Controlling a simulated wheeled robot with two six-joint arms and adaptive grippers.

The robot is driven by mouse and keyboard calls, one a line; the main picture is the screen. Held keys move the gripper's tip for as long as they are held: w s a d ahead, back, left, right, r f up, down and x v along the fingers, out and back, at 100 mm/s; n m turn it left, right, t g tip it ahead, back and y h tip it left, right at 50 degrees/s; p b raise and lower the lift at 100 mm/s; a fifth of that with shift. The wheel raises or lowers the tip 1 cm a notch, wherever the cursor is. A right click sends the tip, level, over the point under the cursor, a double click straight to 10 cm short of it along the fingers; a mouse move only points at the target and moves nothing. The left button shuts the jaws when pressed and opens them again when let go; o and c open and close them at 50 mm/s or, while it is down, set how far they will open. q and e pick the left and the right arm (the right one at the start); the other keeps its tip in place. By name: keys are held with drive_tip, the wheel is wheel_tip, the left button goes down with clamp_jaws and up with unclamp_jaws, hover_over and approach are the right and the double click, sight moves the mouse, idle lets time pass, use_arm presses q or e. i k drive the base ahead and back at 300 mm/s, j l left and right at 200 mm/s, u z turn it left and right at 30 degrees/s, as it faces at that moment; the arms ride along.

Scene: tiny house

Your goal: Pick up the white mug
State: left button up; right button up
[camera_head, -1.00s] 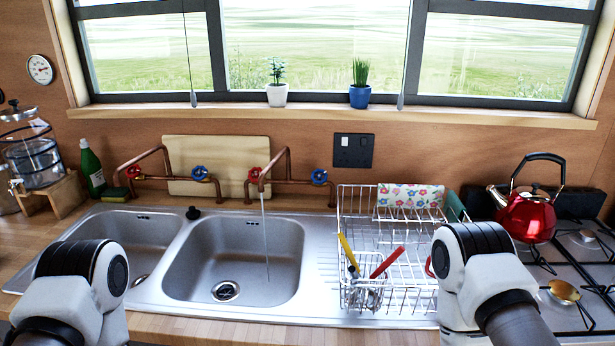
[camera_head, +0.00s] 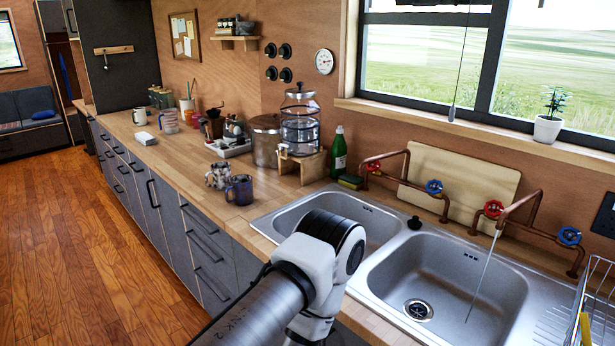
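Several mugs stand on the wooden counter left of the sink. A whitish mug with a dark pattern (camera_head: 217,176) is beside a dark blue mug (camera_head: 239,190) near the counter's front edge. Farther back, a small white cup (camera_head: 140,116) stands near a pale patterned mug (camera_head: 168,121). I cannot tell for sure which one is the white mug. My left arm crosses the lower middle of the view in front of the sink, apart from the mugs; its gripper is not visible. My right gripper is out of view.
A double sink (camera_head: 440,280) with running water is at right. A glass dispenser (camera_head: 300,125), a steel pot (camera_head: 266,140) and a green bottle (camera_head: 339,155) stand behind the mugs. The wooden floor (camera_head: 90,250) at left is clear.

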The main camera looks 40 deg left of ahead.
sight(220, 172)
drive_tip(key=u, duration=1.7)
drive_tip(key=z, duration=0.45)
drive_tip(key=i+j+z, duration=0.3)
drive_tip(key=j, duration=0.35)
drive_tip(key=i+j+z, duration=0.15)
drive_tip(key=j, duration=0.25)
drive_tip(key=i+j+z, duration=0.15)
drive_tip(key=j, duration=0.2)
drive_tip(key=i+j+z, duration=0.1)
drive_tip(key=j, duration=0.3)
drive_tip(key=i+j+z, duration=0.15)
drive_tip(key=j, duration=0.25)
